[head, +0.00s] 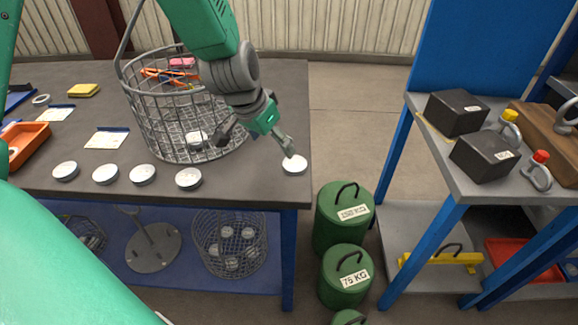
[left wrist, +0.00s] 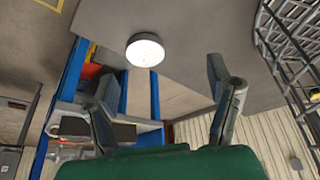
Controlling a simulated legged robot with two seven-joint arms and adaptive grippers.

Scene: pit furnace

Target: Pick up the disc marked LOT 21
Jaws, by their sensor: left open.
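Several white round discs stand on the grey table, among them a left one (head: 66,171), one right of it (head: 105,174), a middle one (head: 143,175) and one below the basket (head: 188,178). Another disc (head: 294,164) lies near the table's right corner; a disc in the left wrist view (left wrist: 145,50) appears to be this one, apart from the fingers. No lettering is readable, so I cannot tell which is LOT 21. My left gripper (head: 257,143) is open and empty, its right fingertip close to the corner disc. My right gripper is not in view.
An orange tray (head: 28,145) and cards lie left. Green weights (head: 343,218) stand on the floor beside the table (head: 240,186). A blue-framed bench is right.

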